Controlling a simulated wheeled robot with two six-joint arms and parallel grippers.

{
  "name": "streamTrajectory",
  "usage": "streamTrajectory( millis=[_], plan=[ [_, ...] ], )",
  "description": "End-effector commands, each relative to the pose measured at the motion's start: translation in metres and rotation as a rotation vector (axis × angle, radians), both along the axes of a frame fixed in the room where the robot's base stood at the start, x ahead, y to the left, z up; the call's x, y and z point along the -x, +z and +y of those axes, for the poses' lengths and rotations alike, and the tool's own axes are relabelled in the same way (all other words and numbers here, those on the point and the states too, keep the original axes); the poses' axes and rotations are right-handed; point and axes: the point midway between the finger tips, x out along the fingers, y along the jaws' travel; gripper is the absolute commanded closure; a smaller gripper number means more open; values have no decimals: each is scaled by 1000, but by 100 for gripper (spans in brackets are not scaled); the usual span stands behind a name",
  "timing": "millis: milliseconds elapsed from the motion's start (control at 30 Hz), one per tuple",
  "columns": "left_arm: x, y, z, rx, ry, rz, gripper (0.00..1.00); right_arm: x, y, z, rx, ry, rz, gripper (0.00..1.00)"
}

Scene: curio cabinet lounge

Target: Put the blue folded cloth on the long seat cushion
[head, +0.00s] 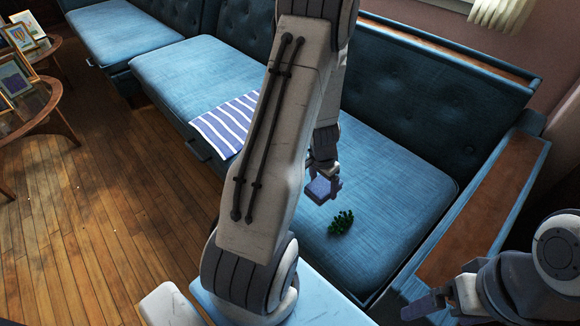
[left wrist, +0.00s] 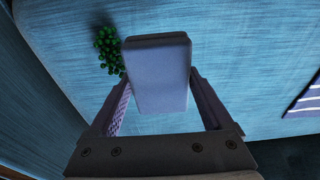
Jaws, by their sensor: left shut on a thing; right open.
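The blue folded cloth (head: 319,190) is a small blue-grey block held in my left gripper (head: 324,176), over the right part of the long seat cushion (head: 385,185). In the left wrist view the cloth (left wrist: 158,75) sits between the two fingers, with the blue cushion (left wrist: 240,60) behind it. I cannot tell whether the cloth touches the cushion. My left arm hides the middle of the seat in the head view. My right gripper (head: 430,305) is open and empty at the lower right, by the wooden armrest.
A bunch of green grapes (head: 341,222) lies on the cushion close to the cloth. A striped blue-and-white cloth (head: 226,124) lies over the front edge, further left. A wooden armrest (head: 485,205) bounds the right end. A side table (head: 40,105) with picture frames stands left.

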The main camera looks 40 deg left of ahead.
Motion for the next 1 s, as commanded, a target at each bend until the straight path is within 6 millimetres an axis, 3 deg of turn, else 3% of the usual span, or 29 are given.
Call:
streamTrajectory(
  millis=[100, 333, 467, 700, 1000],
  plan=[
    [-1, -20, 31, 0, 10, 1, 100, 0, -9, 0, 0, 0, 0, 2],
    [-5, -40, 68, 1, 4, 0, 100, 0, -10, 0, 0, 0, 0, 2],
    [-5, -47, 75, 1, 2, 1, 100, 0, -12, 0, 0, 0, 0, 2],
    [-6, -83, 75, 1, 1, 0, 100, 0, -36, 0, 0, 0, 0, 2],
    [-6, -84, 75, 0, 0, -1, 100, 0, -36, 0, 0, 0, 0, 2]
  ],
)
